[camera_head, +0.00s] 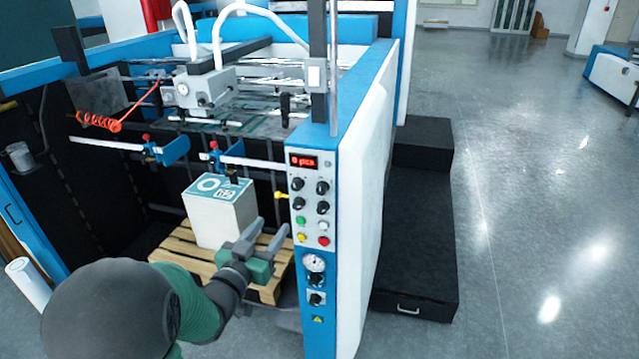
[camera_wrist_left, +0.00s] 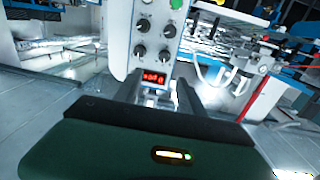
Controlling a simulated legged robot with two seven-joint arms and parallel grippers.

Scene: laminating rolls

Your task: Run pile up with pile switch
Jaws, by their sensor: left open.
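The pile (camera_head: 221,215) is a white block of sheets with a teal printed top, upright on a wooden pallet (camera_head: 184,245) inside the machine. The control panel (camera_head: 312,210) on the blue post carries several black knobs and coloured buttons under a red display; which one is the pile switch I cannot tell. My left gripper (camera_head: 262,236) is open, in front of the pile and left of the panel in the head view. In the left wrist view its fingers (camera_wrist_left: 160,98) point toward the panel (camera_wrist_left: 155,35), with the red display (camera_wrist_left: 154,78) between them. My right gripper is not in view.
The laminating machine's blue and white frame (camera_head: 365,150) stands around the pile. A black step (camera_head: 415,240) with a handle sits at its right.

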